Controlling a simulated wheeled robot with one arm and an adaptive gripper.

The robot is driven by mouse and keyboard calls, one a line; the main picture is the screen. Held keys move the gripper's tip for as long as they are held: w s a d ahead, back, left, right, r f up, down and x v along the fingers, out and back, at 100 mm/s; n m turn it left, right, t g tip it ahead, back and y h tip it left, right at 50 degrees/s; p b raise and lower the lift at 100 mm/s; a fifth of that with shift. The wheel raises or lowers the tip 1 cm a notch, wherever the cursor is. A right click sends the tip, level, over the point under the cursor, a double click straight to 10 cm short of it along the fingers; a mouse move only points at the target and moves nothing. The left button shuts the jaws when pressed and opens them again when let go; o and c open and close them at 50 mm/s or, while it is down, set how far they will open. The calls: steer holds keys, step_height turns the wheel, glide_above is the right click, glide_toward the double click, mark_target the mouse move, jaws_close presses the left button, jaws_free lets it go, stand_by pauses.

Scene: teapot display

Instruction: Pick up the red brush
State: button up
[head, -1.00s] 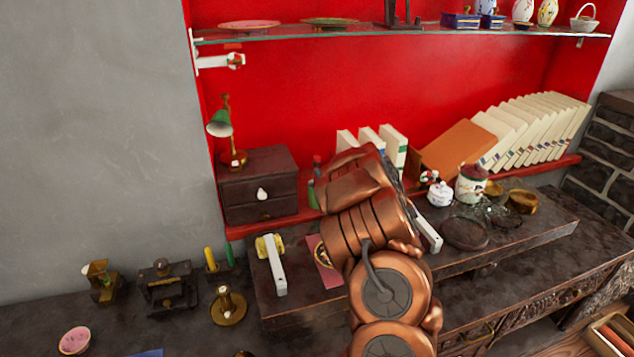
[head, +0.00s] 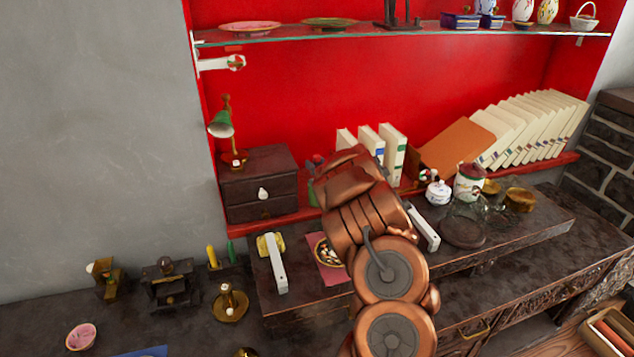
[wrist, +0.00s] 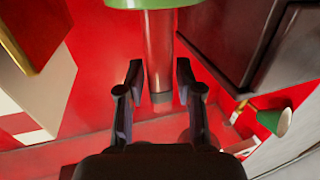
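A reddish cylinder (wrist: 160,50), which appears to be the red brush's handle, stands by a green holder (wrist: 150,3) in the wrist view. In the head view a small red tip (head: 317,159) shows above a green shape (head: 312,192) beside the drawer box, partly hidden by my arm. My gripper (wrist: 159,80) is open, with one dark finger on each side of the cylinder. A thin gap seems to show at each side; contact cannot be told.
A small dark drawer box (head: 258,185) with a green lamp (head: 221,124) stands just left. White books (head: 394,150) stand close to the right. A glass shelf (head: 400,34) crosses above. Jars (head: 469,182) stand on the desk to the right.

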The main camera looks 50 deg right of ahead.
jaws_close()
